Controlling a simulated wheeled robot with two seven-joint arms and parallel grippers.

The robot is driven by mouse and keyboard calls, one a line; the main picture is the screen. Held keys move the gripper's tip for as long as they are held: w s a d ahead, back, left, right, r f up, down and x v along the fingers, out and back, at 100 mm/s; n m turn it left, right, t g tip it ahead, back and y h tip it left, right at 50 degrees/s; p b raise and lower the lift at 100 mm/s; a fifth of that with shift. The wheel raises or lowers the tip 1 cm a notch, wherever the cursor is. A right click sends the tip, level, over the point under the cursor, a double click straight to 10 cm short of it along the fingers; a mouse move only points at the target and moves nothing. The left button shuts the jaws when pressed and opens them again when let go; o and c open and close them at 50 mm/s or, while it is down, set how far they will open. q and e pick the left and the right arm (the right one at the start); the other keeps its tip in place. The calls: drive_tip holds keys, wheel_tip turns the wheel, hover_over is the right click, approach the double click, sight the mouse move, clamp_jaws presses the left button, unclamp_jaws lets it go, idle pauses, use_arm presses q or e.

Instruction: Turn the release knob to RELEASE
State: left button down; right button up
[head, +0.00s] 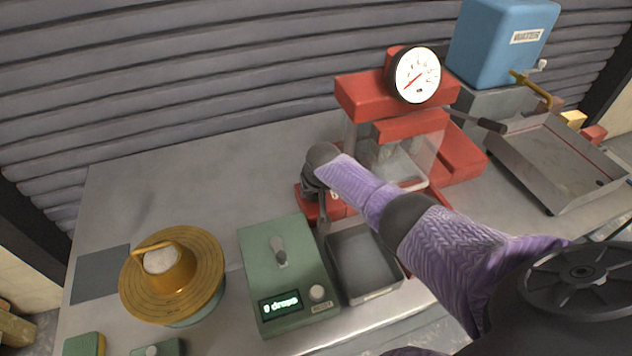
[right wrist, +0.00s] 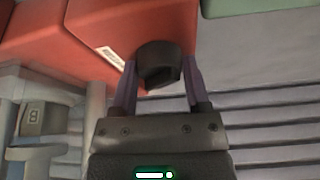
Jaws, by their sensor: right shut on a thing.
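A red press (head: 362,95) with a round white dial gauge (head: 416,75) stands at the back middle of the table. My right arm reaches across its front. My right gripper (head: 321,212) is at the left side of the press's red base. In the right wrist view, the black release knob (right wrist: 158,62) sits between the two purple fingers of the gripper (right wrist: 161,75), which is shut on it. A small white label (right wrist: 110,58) on the red face beside the knob is too small to read. The knob is hidden in the head view. My left gripper is not in view.
A green box with a display (head: 288,275) and an empty grey tray (head: 362,262) stand in front of the press. A brass-coloured round stand (head: 205,262) is at left. A blue water tank (head: 500,45) and a metal tray (head: 548,160) are at right. The back-left table is clear.

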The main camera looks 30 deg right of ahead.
drive_tip(key=m+h, duration=0.1)
drive_tip(key=m, duration=0.1)
drive_tip(key=shift+w+a+m, duration=0.1)
drive_tip(key=shift+m, duration=0.3)
drive_tip(key=shift+m+g+h, duration=0.4)
drive_tip(key=shift+m+g, duration=0.1)
drive_tip(key=shift+m, duration=0.7)
drive_tip(key=shift+m+g+h+b, duration=0.3)
drive_tip(key=shift+m+b, duration=0.3)
drive_tip(key=shift+m, duration=0.4)
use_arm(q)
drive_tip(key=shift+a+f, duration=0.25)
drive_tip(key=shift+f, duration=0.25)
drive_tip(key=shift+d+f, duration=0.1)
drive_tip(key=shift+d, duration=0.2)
use_arm(e)
drive_tip(key=shift+m, duration=0.4)
drive_tip(key=o, duration=1.3)
drive_tip(key=shift+w, duration=0.1)
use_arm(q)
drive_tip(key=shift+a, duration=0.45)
